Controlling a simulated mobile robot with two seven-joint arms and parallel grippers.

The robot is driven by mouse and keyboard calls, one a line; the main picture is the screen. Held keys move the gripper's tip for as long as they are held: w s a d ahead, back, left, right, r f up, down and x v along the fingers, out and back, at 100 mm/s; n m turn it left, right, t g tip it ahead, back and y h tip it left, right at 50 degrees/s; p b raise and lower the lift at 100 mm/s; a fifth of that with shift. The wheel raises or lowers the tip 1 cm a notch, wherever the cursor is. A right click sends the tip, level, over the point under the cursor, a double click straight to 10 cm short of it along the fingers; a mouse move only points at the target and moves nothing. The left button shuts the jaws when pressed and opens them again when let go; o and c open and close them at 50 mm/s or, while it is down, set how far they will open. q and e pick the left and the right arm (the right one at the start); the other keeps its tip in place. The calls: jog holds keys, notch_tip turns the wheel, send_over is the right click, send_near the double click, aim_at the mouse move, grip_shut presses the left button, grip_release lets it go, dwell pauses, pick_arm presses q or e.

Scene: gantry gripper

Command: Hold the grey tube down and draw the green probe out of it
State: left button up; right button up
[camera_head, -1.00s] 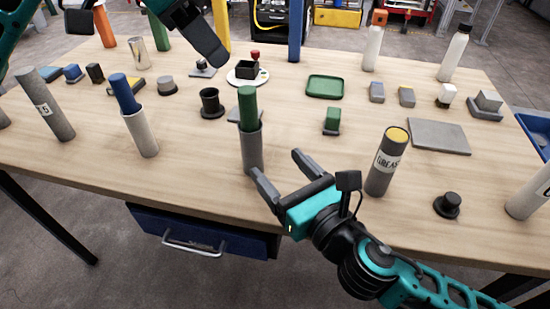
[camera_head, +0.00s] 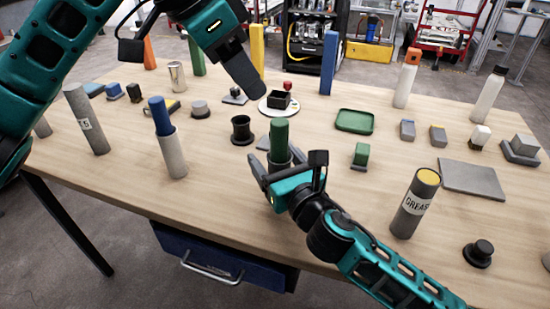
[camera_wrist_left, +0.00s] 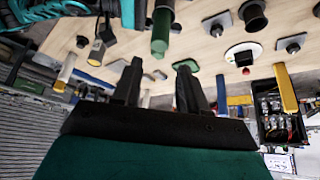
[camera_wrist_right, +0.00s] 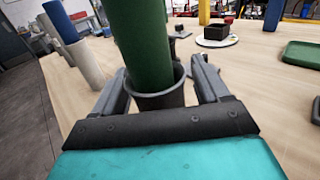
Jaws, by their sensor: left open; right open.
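The green probe (camera_head: 279,135) stands upright in the grey tube (camera_head: 277,162) near the table's front middle. In the right wrist view, the green probe (camera_wrist_right: 140,45) rises out of the grey tube's rim (camera_wrist_right: 157,97). My right gripper (camera_head: 273,165) is open, its fingers on either side of the tube just below the rim; I cannot tell whether they touch it. My left gripper (camera_head: 245,75) is open and empty, above and behind the probe. The left wrist view shows the green probe (camera_wrist_left: 161,30) beyond the left fingers (camera_wrist_left: 158,75). The tube's lower part is hidden by my right gripper.
A blue probe in a pale tube (camera_head: 172,155) stands to the left, with a grey cylinder (camera_head: 86,120) beyond. A grease canister (camera_head: 413,205) stands to the right. A black cup (camera_head: 241,130) and a round plate with a black box (camera_head: 278,103) lie behind the tube.

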jog(key=c, duration=1)
pick_arm(q)
jog(key=shift+o, duration=1.4)
jog(key=shift+d, duration=0.15)
pick_arm(e)
jog(key=shift+c, duration=0.2)
pick_arm(q)
jog(key=shift+o, duration=0.5)
jog(key=shift+s+d+f+m, duration=0.1)
jog(key=shift+d+m, duration=0.2)
jog(key=shift+m, duration=0.4)
jog(key=m+t+y, duration=0.1)
jog(key=m+y, duration=0.6)
jog(key=m, duration=0.9)
send_near(277, 139)
jog(key=w, duration=0.1)
jog(key=shift+m, duration=0.3)
jog(key=x, duration=1.1)
jog(key=shift+w+d+f, duration=0.15)
jog(key=shift+w+f, duration=0.15)
jog(key=shift+w, duration=0.15)
